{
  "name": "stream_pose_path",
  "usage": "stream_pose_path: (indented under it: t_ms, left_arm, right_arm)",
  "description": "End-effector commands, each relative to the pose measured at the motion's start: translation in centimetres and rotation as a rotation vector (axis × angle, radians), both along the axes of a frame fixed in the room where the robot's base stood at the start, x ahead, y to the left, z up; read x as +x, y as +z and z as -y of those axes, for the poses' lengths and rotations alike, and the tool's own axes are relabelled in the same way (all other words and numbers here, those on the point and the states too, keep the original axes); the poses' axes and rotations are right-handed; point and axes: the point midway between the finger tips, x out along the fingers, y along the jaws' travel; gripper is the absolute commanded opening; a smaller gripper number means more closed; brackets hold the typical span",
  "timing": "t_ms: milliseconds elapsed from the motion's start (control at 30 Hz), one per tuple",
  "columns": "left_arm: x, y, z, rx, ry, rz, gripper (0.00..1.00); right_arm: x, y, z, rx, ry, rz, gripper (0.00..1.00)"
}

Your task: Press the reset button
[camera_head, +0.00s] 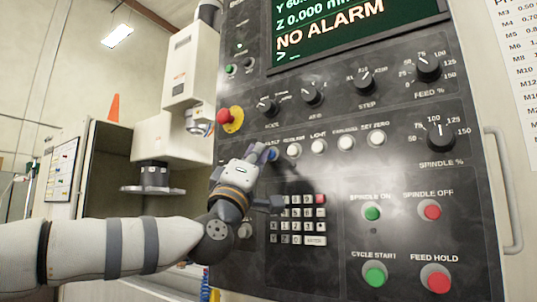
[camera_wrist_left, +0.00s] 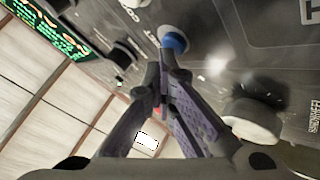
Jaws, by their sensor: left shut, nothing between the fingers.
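The blue button (camera_head: 272,154) sits at the left end of a row of round buttons on the dark control panel; the label above it is partly hidden, so I cannot read it fully. It also shows in the left wrist view (camera_wrist_left: 174,41), just beyond my fingertips. My left gripper (camera_head: 260,150) is shut and empty, with its tips at the blue button's left side in the head view. In the left wrist view the closed fingers (camera_wrist_left: 166,75) point at the button; I cannot tell whether they touch it. My right gripper is not in view.
Several white buttons (camera_head: 318,146) continue the row rightward. A red emergency stop (camera_head: 231,115) is up-left of the blue button. Dials (camera_head: 312,96) sit above, a keypad (camera_head: 298,220) below. The screen (camera_head: 350,30) reads "NO ALARM". Green and red buttons (camera_head: 375,275) are lower right.

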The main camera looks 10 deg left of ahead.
Motion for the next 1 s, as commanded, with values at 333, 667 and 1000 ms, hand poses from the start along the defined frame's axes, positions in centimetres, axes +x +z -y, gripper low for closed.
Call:
stream_pose_path:
  t_ms: [333,667,1000]
  left_arm:
    - [-1.5,0.0,-0.5,0.001,-0.001,0.000,0.00]
    - [-2.2,0.2,-0.8,0.000,0.000,0.001,0.00]
    - [-5.5,0.4,-1.9,0.000,-0.001,0.004,0.00]
  right_arm:
    - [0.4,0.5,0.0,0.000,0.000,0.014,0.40]
    - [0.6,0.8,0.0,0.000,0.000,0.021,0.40]
    - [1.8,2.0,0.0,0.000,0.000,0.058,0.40]
